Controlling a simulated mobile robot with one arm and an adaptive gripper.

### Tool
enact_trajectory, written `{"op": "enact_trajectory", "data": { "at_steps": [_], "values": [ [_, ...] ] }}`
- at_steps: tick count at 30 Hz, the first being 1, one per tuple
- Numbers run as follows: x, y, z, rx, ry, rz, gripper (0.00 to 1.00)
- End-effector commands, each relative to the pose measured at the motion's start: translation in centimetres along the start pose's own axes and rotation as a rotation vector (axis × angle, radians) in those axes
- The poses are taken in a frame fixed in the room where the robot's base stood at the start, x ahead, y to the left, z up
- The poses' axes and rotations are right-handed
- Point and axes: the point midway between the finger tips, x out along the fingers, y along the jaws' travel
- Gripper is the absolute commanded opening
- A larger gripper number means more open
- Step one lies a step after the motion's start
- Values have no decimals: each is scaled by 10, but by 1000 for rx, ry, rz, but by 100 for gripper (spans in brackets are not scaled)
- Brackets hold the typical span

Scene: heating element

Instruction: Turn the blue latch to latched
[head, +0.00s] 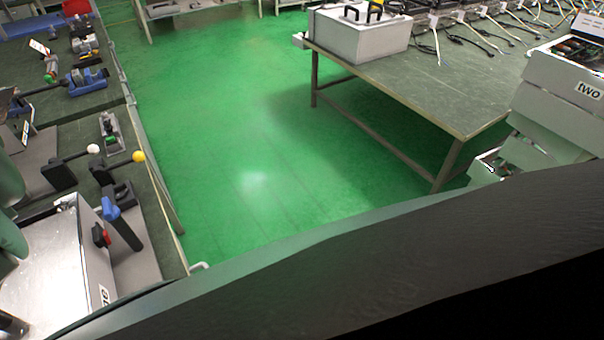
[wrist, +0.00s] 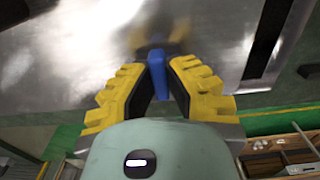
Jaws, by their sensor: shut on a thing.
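The blue latch (wrist: 155,77) shows in the wrist view as a small upright blue piece against a shiny metal panel (wrist: 75,50). My gripper (wrist: 158,68) has its yellow ridged fingers on both sides of the latch, shut on it. The panel mirrors the fingers and the latch as a blur. The latch's pivot and its exact angle are hard to make out behind the fingers. In the head view my gripper does not show clearly.
In the head view a metal box (head: 45,265) with a red switch (head: 101,235) stands at the lower left, near levers with a white knob (head: 93,149) and a yellow knob (head: 138,156). Green floor (head: 230,130) lies open up to a table (head: 440,95) at the right.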

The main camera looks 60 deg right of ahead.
Motion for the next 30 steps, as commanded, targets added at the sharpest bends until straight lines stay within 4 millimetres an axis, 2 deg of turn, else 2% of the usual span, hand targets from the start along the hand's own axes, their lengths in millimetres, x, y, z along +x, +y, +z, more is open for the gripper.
{"op": "enact_trajectory", "data": {
  "at_steps": [9,10,18,26,30],
  "values": [
    [1,2,1,2,-1,0,0],
    [1,2,1,2,0,0,16],
    [0,1,1,2,0,0,44],
    [-1,1,0,1,0,0,44],
    [-10,2,-1,3,4,3,44]
  ]
}}
